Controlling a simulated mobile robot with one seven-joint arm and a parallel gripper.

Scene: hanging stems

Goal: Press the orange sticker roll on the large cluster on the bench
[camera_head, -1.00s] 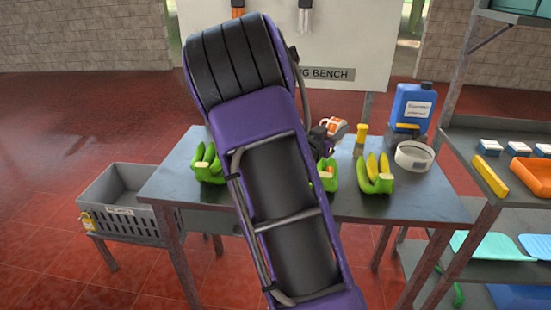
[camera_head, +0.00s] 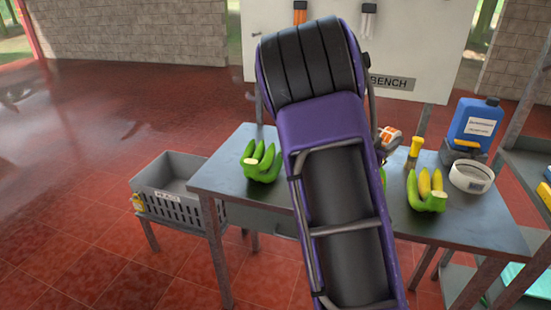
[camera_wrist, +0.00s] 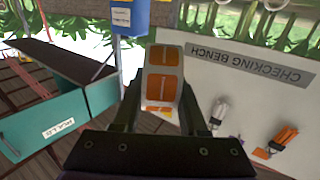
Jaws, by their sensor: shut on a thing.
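My gripper (camera_wrist: 155,112) is shut on the orange sticker roll (camera_wrist: 162,72), a pale block with orange squares, in the wrist view. In the head view the roll's orange and white end (camera_head: 389,134) shows just right of my purple arm, which hides most of the gripper. The roll looks to be above the back of the bench, apart from the clusters in sight. A green cluster (camera_head: 262,163) lies at the bench's left. A green cluster with yellow fingers (camera_head: 427,191) lies at its right. My arm covers the bench's middle. I cannot tell which cluster is the large one.
The grey bench (camera_head: 232,187) has a grey crate (camera_head: 172,195) at its left. A yellow-topped object (camera_head: 416,147), a white ring-shaped roll (camera_head: 471,177) and a blue jug (camera_head: 474,125) stand at the back right. A white board (camera_head: 420,45) rises behind. Shelving stands at the right.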

